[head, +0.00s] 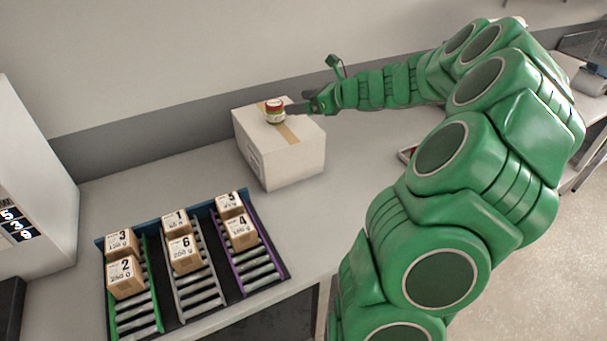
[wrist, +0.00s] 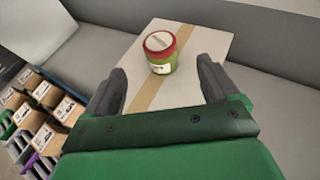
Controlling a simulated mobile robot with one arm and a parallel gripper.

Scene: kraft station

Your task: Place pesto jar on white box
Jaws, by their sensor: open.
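The pesto jar (head: 275,112) is small, with a red lid and a green and white body. It stands upright on top of the white box (head: 290,163), near the brown tape strip. In the wrist view the jar (wrist: 160,54) stands on the box top (wrist: 205,45), beyond the space between my two fingers. My gripper (wrist: 162,82) is open, with one finger on each side and nothing between them. In the head view my gripper (head: 291,108) reaches in from the right, close beside the jar. Whether a finger touches the jar is hard to tell.
A rack (head: 190,310) with green, grey and purple roller lanes holds several numbered small boxes at the front left. A white cabinet (head: 30,170) stands at the far left. The grey table (head: 180,185) is clear between the rack and the white box. A wall runs behind.

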